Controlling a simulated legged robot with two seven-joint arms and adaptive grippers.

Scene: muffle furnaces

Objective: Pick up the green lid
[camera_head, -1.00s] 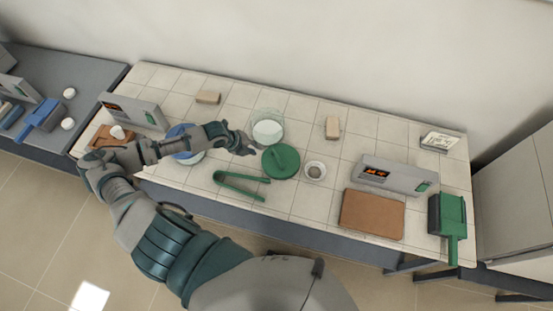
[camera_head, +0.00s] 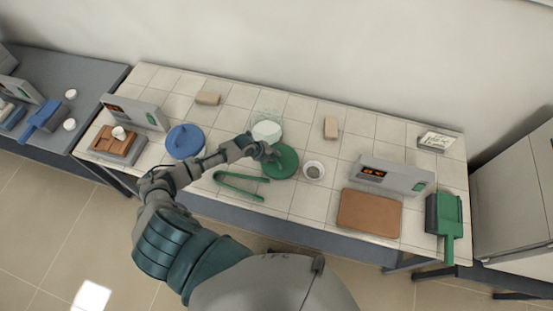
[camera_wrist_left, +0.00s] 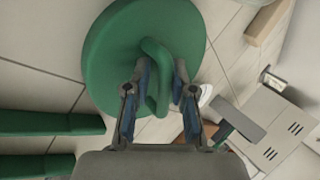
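The green lid (camera_head: 286,166) is a round disc with a raised loop handle, lying on the white tiled table. In the left wrist view the lid (camera_wrist_left: 108,55) fills the upper middle, and its handle (camera_wrist_left: 153,60) stands up between my fingers. My left gripper (camera_head: 268,153) is over the lid's left part in the head view. In the left wrist view my left gripper (camera_wrist_left: 159,76) is open, one finger on each side of the handle, with gaps visible. My right gripper is not in view.
Green tongs (camera_head: 240,186) lie left of the lid, and a small bowl (camera_head: 313,170) stands close on its right. A glass dish (camera_head: 266,130) stands behind. A blue lid (camera_head: 185,141), a brown board (camera_head: 369,213) and a grey display unit (camera_head: 392,176) are farther off.

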